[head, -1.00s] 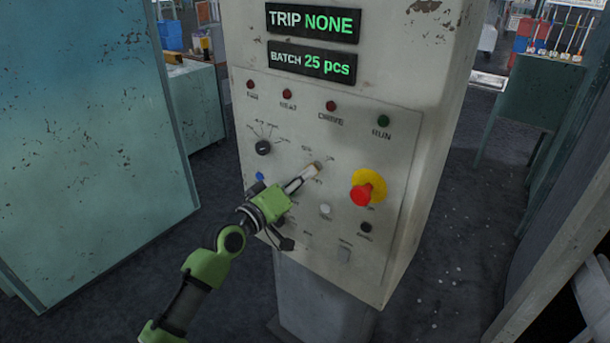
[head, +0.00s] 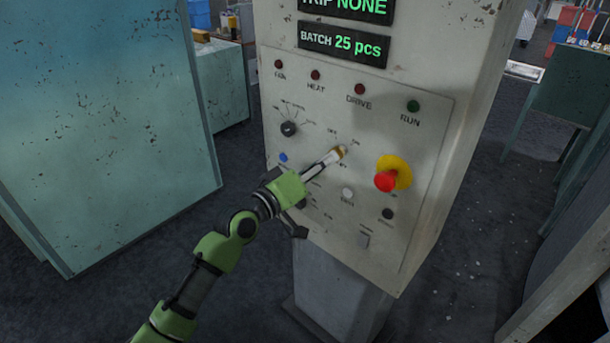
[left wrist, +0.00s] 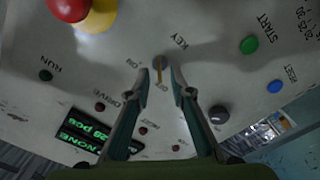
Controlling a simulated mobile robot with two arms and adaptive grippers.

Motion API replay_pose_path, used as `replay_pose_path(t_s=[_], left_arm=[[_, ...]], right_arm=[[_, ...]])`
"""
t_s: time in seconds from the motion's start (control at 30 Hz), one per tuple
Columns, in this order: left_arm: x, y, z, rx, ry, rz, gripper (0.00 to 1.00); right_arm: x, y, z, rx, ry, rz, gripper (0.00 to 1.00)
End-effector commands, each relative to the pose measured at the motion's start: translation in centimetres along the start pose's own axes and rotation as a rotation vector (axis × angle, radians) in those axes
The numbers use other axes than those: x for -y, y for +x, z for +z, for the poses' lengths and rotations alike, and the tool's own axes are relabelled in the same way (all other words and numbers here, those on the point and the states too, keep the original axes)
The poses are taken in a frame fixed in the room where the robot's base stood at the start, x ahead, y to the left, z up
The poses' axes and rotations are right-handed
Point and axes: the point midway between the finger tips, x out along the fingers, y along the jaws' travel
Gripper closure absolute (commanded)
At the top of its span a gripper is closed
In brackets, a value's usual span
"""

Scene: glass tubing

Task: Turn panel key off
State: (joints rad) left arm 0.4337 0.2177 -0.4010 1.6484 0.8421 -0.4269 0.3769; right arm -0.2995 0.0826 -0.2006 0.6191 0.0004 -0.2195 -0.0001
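The panel key (left wrist: 159,70), a thin brass-coloured piece in a round grey lock, shows in the left wrist view under the KEY label. My left gripper (left wrist: 162,77) has its two fingers apart, one on each side of the key, with gaps visible. In the head view my left gripper (head: 333,158) reaches the middle of the panel from the lower left. Its fingers largely hide the key there; a small tan piece shows at their tips. My right gripper is not in view.
The control panel (head: 437,145) carries a red emergency button (head: 386,181) on a yellow ring, right of the gripper. A black knob (head: 289,129) and a blue button (head: 283,157) are to the left. A teal cabinet (head: 110,130) stands at the far left.

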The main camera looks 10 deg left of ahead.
Motion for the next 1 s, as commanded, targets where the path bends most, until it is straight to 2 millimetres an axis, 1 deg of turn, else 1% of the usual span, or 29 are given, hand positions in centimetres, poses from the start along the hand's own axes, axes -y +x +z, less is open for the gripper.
replay_pose_path(t_s=[0.03, 0.2, 0.3, 0.43, 0.6, 1.0], left_arm=[[0.1, -1.1, 0.1, 0.002, 0.001, -0.002, 0.79], [0.2, -4.8, 0.1, 0.003, 0.001, -0.004, 0.79], [0.1, -6.7, 0.1, 0.002, 0.002, -0.003, 0.79], [0.1, -8.5, 0.1, 0.002, 0.0, -0.003, 0.79], [0.1, -9.5, 0.1, 0.002, -0.002, -0.001, 0.79], [0.1, -9.6, 0.1, 0.002, -0.001, -0.001, 0.79]], right_arm=[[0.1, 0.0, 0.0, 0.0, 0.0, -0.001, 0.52], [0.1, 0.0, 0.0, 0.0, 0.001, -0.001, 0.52], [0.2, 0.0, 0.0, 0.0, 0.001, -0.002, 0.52], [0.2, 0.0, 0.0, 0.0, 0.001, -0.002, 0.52], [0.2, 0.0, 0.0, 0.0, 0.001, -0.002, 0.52], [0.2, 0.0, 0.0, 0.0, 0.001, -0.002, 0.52]])
